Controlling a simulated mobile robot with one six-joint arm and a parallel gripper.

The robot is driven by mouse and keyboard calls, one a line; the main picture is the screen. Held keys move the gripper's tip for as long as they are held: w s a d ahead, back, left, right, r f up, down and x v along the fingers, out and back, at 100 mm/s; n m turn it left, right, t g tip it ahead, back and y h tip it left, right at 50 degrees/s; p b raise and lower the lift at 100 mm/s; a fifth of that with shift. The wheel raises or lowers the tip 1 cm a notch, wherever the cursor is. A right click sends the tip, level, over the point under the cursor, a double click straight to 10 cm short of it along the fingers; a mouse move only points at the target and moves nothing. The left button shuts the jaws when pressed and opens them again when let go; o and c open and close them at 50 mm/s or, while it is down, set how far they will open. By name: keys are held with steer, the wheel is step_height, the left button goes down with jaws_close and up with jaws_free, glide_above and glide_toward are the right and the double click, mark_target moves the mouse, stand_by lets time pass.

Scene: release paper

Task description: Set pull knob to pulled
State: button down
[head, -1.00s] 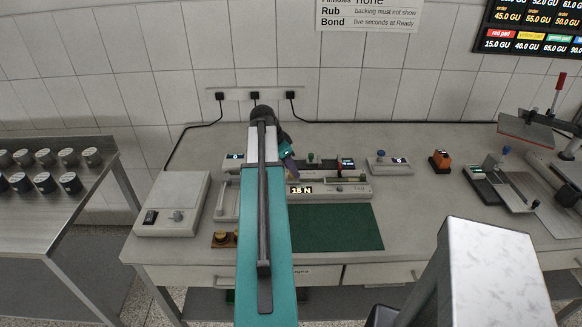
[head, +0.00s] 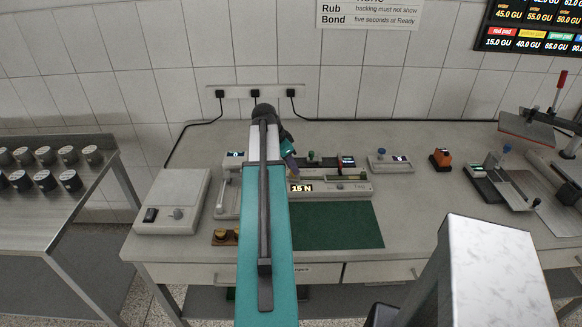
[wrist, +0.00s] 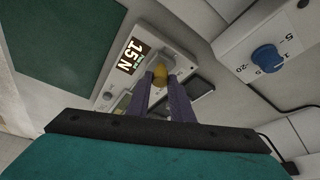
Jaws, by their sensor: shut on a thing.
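My gripper (wrist: 163,82) has two dark purple fingers, shut on a small yellow knob (wrist: 160,72) in the wrist view. The knob stands on a pale device (wrist: 165,45), beside a display that reads 15 N (wrist: 133,56). The fingertips hide part of the knob. In the head view my gripper (head: 290,161) is at the left end of the device with the 15 N display (head: 301,188). My own arm hides the knob there. I cannot tell how far the knob is pulled out.
A blue knob (wrist: 267,58) on a numbered panel is at the right in the wrist view. A green mat (head: 340,226) lies in front of the device. A pale box (head: 172,200) stands to the left, and an orange object (head: 441,159) to the right.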

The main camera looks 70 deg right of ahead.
steer(key=shift+s, duration=0.15)
steer(key=c, duration=1.6)
jaws_free()
steer(key=shift+o, duration=0.2)
steer(key=shift+r, duration=0.15)
steer(key=b+v, duration=0.3)
steer(key=v, duration=1)
steer(key=shift+r, duration=0.25)
